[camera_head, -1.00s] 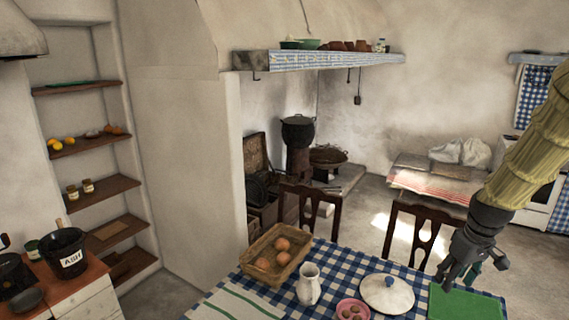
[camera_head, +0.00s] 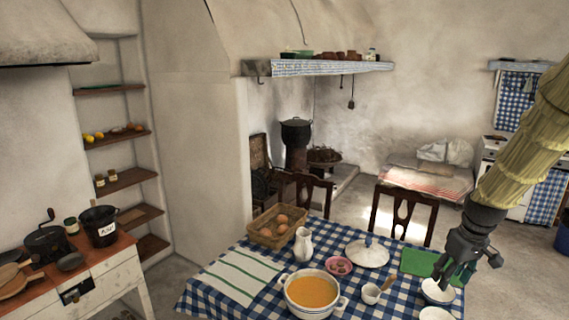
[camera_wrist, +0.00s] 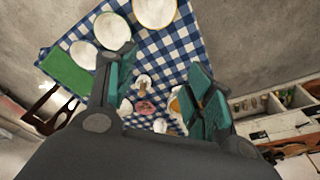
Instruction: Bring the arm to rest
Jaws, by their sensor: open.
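My gripper (camera_head: 457,279) hangs at the right of the head view, in front of the right end of the table. Its jaws are open with nothing between them. In the wrist view my gripper (camera_wrist: 163,88) also shows open, its two teal-padded fingers apart above the table. My arm comes down from the upper right in its yellow sleeve.
The checked table (camera_head: 222,270) holds a soup pot (camera_head: 312,292), a white lid (camera_head: 367,252), a pitcher (camera_head: 302,245), an egg basket (camera_head: 265,238), a green board (camera_head: 420,262) and white bowls (camera_head: 437,292). Chairs (camera_head: 403,212) stand behind. Open floor lies to the right.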

